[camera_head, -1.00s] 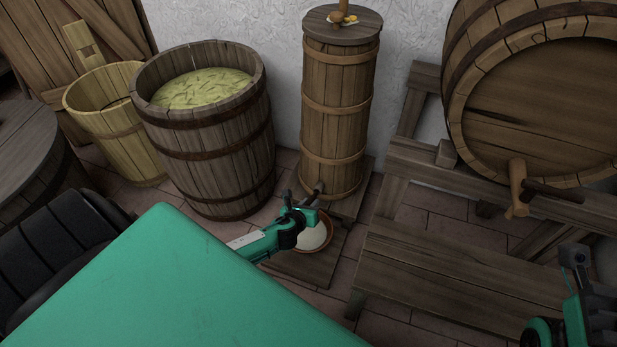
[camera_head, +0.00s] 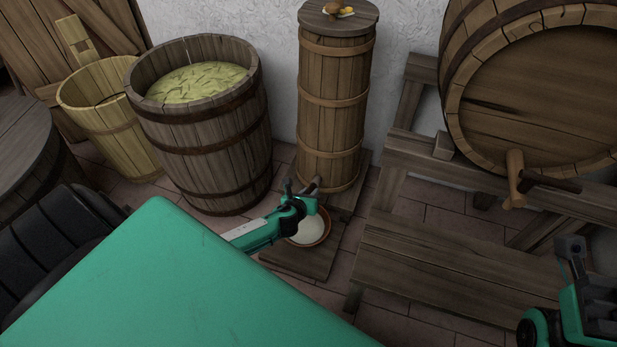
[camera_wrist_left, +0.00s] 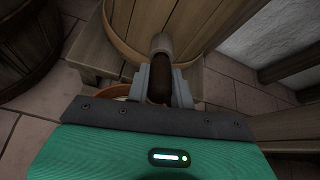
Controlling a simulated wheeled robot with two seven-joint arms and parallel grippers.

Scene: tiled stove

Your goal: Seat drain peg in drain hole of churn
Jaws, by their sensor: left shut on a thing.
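The churn (camera_head: 331,120) is a tall, narrow, hooped wooden cylinder standing by the wall. My left gripper (camera_head: 303,194) is low at its front, shut on the drain peg (camera_wrist_left: 158,88). In the left wrist view, the dark peg lies between the two fingers (camera_wrist_left: 160,84) and points at the churn's lower wall (camera_wrist_left: 190,22). A paler round wooden piece (camera_wrist_left: 160,46) lies in line beyond it, against the wall. The drain hole is hidden, and I cannot tell how deep the peg sits. My right gripper (camera_head: 570,248) is at the right edge, far from the churn.
A bowl of white liquid (camera_head: 309,232) sits on a low board just under my left gripper. A barrel of pickles (camera_head: 205,150) stands left of the churn. A bench (camera_head: 440,262) and a big cask (camera_head: 550,100) are on the right.

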